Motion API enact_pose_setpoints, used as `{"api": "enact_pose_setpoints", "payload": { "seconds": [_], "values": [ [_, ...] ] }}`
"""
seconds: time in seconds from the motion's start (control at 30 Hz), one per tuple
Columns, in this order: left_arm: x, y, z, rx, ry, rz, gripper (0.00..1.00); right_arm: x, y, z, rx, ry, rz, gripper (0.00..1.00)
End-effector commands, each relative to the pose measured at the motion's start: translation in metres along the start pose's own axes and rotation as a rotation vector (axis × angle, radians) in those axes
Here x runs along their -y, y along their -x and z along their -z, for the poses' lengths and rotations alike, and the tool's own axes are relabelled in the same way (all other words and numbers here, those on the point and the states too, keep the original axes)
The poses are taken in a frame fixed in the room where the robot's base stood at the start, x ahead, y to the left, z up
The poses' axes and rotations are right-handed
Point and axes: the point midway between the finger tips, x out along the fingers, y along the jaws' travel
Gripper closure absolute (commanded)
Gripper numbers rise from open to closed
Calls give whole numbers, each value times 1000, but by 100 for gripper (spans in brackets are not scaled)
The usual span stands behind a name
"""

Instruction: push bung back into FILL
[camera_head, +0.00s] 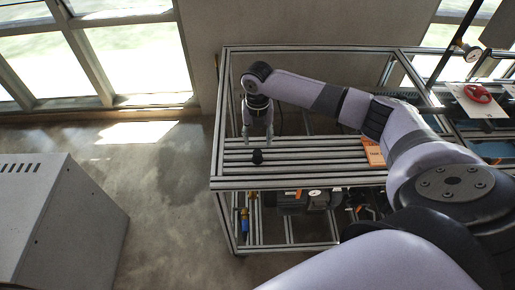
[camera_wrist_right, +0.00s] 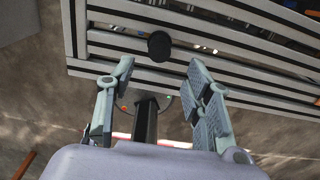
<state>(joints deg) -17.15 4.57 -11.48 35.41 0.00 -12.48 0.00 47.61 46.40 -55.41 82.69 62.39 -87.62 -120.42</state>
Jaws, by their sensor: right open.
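A small black bung (camera_head: 257,157) sits on the slatted top of the metal-framed bench, near its front left part. It also shows as a dark round shape in the right wrist view (camera_wrist_right: 159,46). My right gripper (camera_head: 257,138) points down just above and behind the bung, fingers spread and empty. In the right wrist view, its two fingers (camera_wrist_right: 160,66) stand apart, with the bung beyond the tips, roughly centred between them. I cannot make out a FILL label or opening. My left gripper is not in view.
The slatted bench (camera_head: 300,181) has an orange sign (camera_head: 375,153) on its right part, text unreadable. Motors and pipes (camera_head: 300,201) sit below. A red handwheel (camera_head: 477,93) is at far right. A grey cabinet (camera_head: 62,230) stands left. The slats around the bung look clear.

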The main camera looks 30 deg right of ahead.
Motion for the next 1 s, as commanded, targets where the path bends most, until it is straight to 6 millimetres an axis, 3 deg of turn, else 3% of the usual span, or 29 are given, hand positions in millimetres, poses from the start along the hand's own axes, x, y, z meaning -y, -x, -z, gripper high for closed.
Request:
{"api": "enact_pose_setpoints", "payload": {
  "seconds": [0.37, 0.6, 1.0],
  "values": [
    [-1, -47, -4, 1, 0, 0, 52, 0, -55, 1, 1, 0, 1, 53],
    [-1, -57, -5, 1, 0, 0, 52, 0, -82, 1, 0, -1, 1, 53],
    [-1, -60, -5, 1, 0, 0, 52, -1, -91, 0, 1, -1, 0, 53]
  ]
}}
